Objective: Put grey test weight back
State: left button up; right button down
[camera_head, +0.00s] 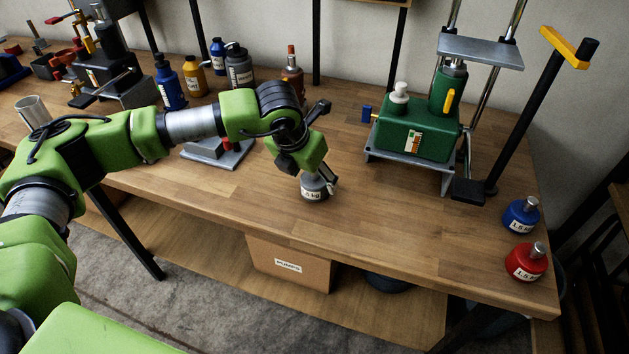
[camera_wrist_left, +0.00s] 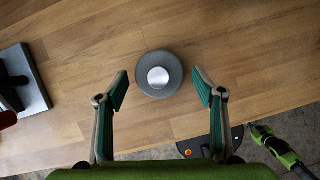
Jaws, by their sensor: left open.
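The grey test weight (camera_head: 314,190) stands upright on the wooden workbench, near the front edge and left of the green machine. It has a white label and a pale metal knob. My left gripper (camera_head: 319,180) points down right over it, its fingers partly hiding its top. In the left wrist view the weight (camera_wrist_left: 159,91) is a round grey disc, seen from above. There the open fingers of my left gripper (camera_wrist_left: 160,84) stand to either side, with visible gaps to the weight.
A blue weight (camera_head: 521,216) and a red weight (camera_head: 527,263) stand at the bench's right end. The green machine (camera_head: 419,135) stands behind and to the right, and several bottles (camera_head: 240,70) at the back. The bench between the grey weight and the coloured weights is clear.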

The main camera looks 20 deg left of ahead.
pick_arm(q)
jog(key=d+b+v, duration=0.1)
jog(key=v, duration=0.8)
jog(key=shift+s+a+r, duration=0.2)
jog(key=shift+a, duration=0.3)
